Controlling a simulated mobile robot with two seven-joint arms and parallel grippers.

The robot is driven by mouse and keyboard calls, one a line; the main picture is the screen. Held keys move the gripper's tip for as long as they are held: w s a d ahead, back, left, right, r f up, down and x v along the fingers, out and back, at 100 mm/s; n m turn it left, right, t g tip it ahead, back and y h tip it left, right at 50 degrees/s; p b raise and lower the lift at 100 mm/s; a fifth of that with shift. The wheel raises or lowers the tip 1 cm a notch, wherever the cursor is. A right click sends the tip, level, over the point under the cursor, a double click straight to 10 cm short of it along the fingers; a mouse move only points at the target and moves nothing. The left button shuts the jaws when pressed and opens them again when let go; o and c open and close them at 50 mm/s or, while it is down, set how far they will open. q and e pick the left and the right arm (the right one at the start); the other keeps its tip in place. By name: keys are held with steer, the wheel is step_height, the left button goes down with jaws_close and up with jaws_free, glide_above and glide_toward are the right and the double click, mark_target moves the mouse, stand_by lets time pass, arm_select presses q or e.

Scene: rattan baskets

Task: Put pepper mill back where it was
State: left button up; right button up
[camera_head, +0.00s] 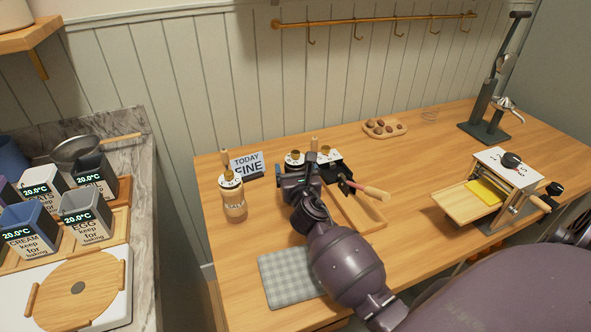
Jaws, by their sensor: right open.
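A glass mill (235,207) with a white round top stands upright on the wooden table's left side; its lettering is too small to read surely. Two similar white-topped mills, one (294,159) left and one (324,155) right, stand farther back, their lower parts hidden behind my right gripper and a dark holder. I cannot tell which one is the pepper mill. My right gripper (297,178) is open, just in front of these two; whether it touches either is unclear. My left gripper is not in view.
A small sign (246,163) stands behind the left mill. A wooden-handled tool (368,191) and a wooden tray (362,214) lie right of my gripper. A checked cloth (286,279) lies in front. A pasta machine (502,190) stands at right. The table's middle right is clear.

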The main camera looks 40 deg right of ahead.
steer(key=shift+r, duration=0.25)
steer(key=v, duration=1.2)
steer(key=shift+p, duration=0.4)
steer(key=shift+s+f, duration=0.1)
steer(key=shift+f, duration=0.05)
